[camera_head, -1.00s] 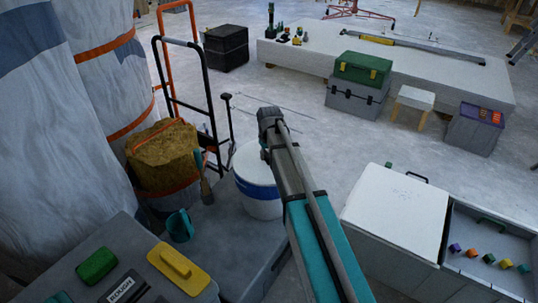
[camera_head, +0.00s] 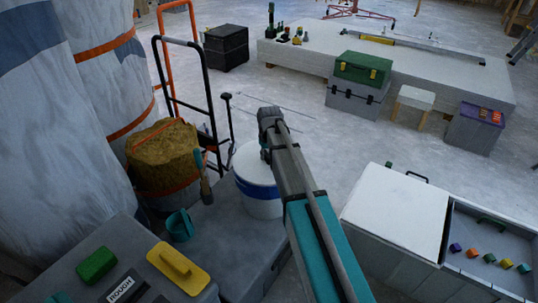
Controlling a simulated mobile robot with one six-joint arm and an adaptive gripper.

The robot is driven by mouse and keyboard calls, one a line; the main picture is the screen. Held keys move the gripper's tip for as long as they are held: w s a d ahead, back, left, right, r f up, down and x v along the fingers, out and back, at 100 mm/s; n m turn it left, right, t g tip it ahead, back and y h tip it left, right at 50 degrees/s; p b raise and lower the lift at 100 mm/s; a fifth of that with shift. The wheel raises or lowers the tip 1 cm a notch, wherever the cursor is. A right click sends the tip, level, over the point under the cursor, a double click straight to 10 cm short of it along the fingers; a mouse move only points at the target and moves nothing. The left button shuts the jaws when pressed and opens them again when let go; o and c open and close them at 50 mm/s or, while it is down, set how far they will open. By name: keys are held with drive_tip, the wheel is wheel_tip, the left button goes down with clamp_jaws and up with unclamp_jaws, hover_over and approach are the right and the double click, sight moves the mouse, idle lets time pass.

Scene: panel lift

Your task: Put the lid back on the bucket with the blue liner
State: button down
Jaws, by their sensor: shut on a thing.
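A white bucket (camera_head: 262,207) with a blue band, which looks like its liner, stands upright on the grey surface near the middle. A white round lid (camera_head: 247,163) covers its top, just above the blue band. I cannot tell whether the lid is fully seated, as my arm hides its right side. My gripper (camera_head: 265,155) is at the lid's top, mostly hidden behind my wrist. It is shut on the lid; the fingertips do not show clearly.
A tub of yellow-brown material (camera_head: 163,155) with a tool leaning on it stands left of the bucket, with a teal mug (camera_head: 180,225) in front. A black hand truck (camera_head: 188,90) rises behind. White and grey cases (camera_head: 395,212) stand at right.

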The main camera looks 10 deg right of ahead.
drive_tip(key=shift+c, duration=2)
unclamp_jaws()
drive_tip(key=shift+o, duration=0.2)
drive_tip(key=o, duration=0.4)
drive_tip(key=shift+c, duration=0.2)
drive_tip(key=shift+r, duration=0.15)
drive_tip(key=shift+r+p, duration=3.4)
drive_tip(key=shift+p, duration=0.15)
clamp_jaws()
